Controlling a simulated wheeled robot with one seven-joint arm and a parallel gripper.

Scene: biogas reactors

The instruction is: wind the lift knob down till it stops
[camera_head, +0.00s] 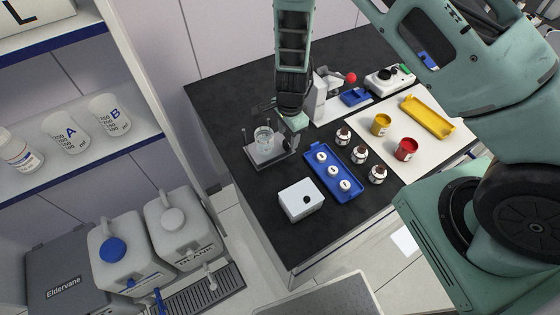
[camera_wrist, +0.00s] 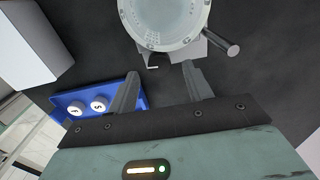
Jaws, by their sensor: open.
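A clear glass beaker (camera_head: 264,135) stands on a grey stand (camera_head: 262,157) with thin upright posts, on the black bench. In the wrist view the glass beaker (camera_wrist: 165,14) shows at the top, with part of the grey stand (camera_wrist: 190,50) under it and a short grey rod with a round end (camera_wrist: 233,48) to its right. I cannot tell whether this rod is the lift knob or a post. My gripper (camera_wrist: 160,80) is open and empty, its fingertips just short of the stand. In the head view my wrist hides the fingers and the stand's back right part.
A blue tray (camera_head: 318,170) with white-capped vials lies right of the stand, and a white box (camera_head: 298,211) in front. Bare bench (camera_head: 222,100) lies at the back left.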

